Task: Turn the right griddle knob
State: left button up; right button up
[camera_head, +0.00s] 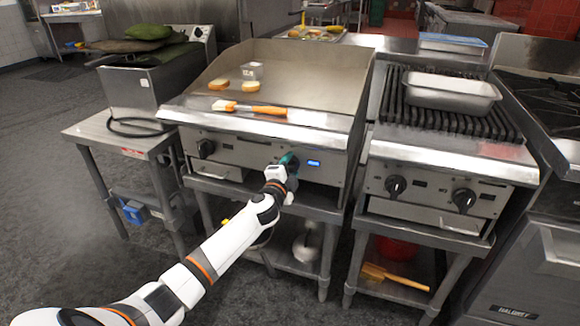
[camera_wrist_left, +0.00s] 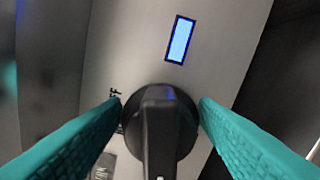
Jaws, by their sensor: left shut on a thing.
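The griddle (camera_head: 240,150) has a black left knob (camera_head: 205,148) and a lit blue display (camera_head: 313,162) on its front panel. My left gripper (camera_head: 289,160) is at the panel, just left of the display, and covers the right knob in the head view. In the left wrist view the black right knob (camera_wrist_left: 160,125) sits between the two teal fingers of my left gripper, which is shut on it. Its raised grip bar runs up and down in that view. The blue display (camera_wrist_left: 180,40) shows above it. My right gripper is not in view.
A spatula with an orange handle (camera_head: 250,108) and bread pieces (camera_head: 218,84) lie on the griddle top. To the right stands a grill with its own knobs (camera_head: 396,185) and a metal pan (camera_head: 450,92). A side table (camera_head: 115,135) stands at the left.

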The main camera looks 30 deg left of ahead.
pick_arm(q)
jog(key=shift+f+m, duration=0.15)
jog(key=shift+m, duration=0.35)
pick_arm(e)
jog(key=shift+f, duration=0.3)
pick_arm(q)
jog(key=o, duration=0.7)
jog(key=shift+c, duration=0.2)
jog(key=shift+s+d, duration=0.1)
jog(key=shift+s, duration=0.15)
jog(key=p+v, duration=0.1)
jog(key=v, duration=1)
jog(key=shift+s+p, duration=0.3)
jog(key=shift+p, duration=0.05)
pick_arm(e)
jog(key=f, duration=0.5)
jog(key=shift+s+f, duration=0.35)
